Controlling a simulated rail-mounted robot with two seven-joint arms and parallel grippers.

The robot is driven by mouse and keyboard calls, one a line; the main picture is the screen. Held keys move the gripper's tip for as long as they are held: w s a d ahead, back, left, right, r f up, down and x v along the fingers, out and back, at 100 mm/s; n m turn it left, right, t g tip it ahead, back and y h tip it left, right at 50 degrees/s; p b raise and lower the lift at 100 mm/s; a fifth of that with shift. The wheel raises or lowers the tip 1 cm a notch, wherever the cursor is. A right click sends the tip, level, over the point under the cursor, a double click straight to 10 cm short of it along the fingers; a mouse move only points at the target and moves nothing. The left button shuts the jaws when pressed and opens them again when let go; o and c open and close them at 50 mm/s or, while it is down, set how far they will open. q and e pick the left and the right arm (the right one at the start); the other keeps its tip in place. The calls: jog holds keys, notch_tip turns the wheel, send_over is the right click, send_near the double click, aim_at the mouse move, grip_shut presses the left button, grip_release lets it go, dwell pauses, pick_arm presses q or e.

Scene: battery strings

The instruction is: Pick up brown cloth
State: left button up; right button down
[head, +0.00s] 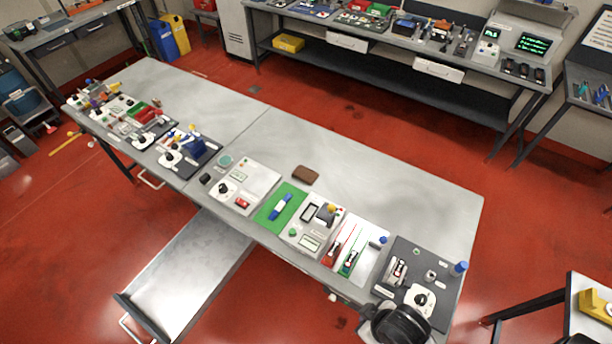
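A small brown cloth (305,175), folded into a compact block, lies on the grey metal workbench (370,190). It sits just behind the row of panels, near the back of a green mat (281,202), with bare bench around its far side. Nothing touches it from above. Neither of my grippers shows in the head view.
Panels with switches and small parts line the bench's near edge. A black rounded thing (400,325), unclear what, is at the front right corner. An open drawer (190,272) sticks out below the bench. Red floor separates it from the back bench (400,82).

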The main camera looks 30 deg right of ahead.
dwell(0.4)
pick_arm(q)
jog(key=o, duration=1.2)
